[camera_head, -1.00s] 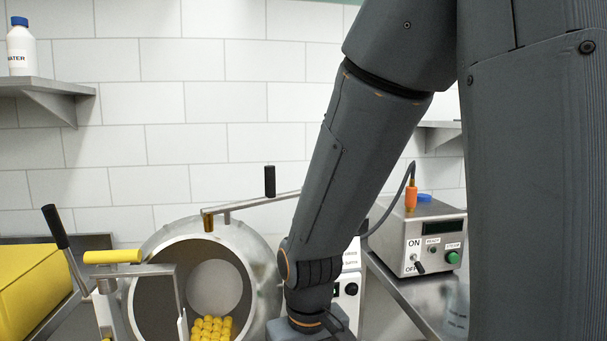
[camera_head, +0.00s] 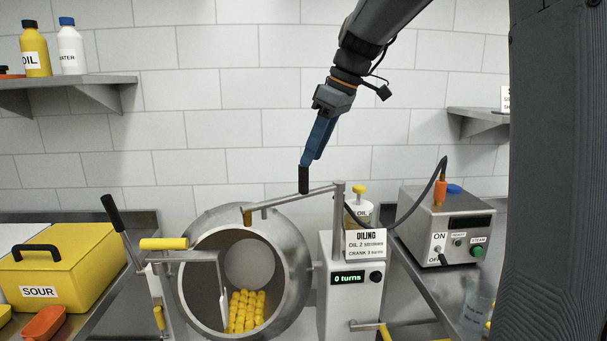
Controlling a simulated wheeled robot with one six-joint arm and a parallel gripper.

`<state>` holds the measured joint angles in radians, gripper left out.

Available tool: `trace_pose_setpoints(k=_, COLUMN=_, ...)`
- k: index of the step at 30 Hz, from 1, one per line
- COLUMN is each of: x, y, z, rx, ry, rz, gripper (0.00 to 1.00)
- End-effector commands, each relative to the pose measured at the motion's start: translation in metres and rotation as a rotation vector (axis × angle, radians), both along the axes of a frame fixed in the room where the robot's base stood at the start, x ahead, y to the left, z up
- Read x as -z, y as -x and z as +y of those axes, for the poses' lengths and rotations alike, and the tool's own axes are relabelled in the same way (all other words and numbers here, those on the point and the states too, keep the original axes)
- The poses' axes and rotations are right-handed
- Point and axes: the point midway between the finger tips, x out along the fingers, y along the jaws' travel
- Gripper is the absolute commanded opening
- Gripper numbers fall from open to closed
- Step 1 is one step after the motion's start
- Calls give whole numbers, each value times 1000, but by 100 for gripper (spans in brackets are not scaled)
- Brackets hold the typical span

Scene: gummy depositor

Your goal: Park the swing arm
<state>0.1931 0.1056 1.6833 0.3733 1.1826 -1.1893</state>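The swing arm (camera_head: 280,199) is a thin metal bar on an upright post (camera_head: 338,215). It reaches left across the top of the round steel drum (camera_head: 296,255), with a brass nozzle (camera_head: 247,215) at its left end. A black upright handle (camera_head: 303,181) stands on the bar. My gripper (camera_head: 306,161), with blue fingers, points down at the handle's top. The fingertips overlap or touch the handle's upper end; I cannot tell which. The fingers are seen edge-on, so their gap is hidden. Yellow gummies (camera_head: 245,310) lie in the open drum.
A machine box with a "0 turns" display (camera_head: 348,278) and an oiling sign (camera_head: 366,243) stands right of the drum. A steam unit (camera_head: 447,235) with a cable is farther right. A yellow SOUR box (camera_head: 65,275) sits left. A black-gripped lever (camera_head: 113,214) rises left of the drum.

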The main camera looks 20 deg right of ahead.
Motion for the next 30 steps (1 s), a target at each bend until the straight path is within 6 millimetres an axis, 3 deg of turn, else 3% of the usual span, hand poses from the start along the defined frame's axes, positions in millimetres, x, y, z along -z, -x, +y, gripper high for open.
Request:
trace_pose_setpoints(k=13, x=57, y=-14, z=19, rx=0, ry=0, rz=4, gripper=38)
trace_pose_setpoints(k=25, x=67, y=-16, z=21, rx=2, ry=1, rz=2, gripper=38)
trace_pose_setpoints(k=30, x=67, y=-16, z=21, rx=2, ry=1, rz=2, gripper=11)
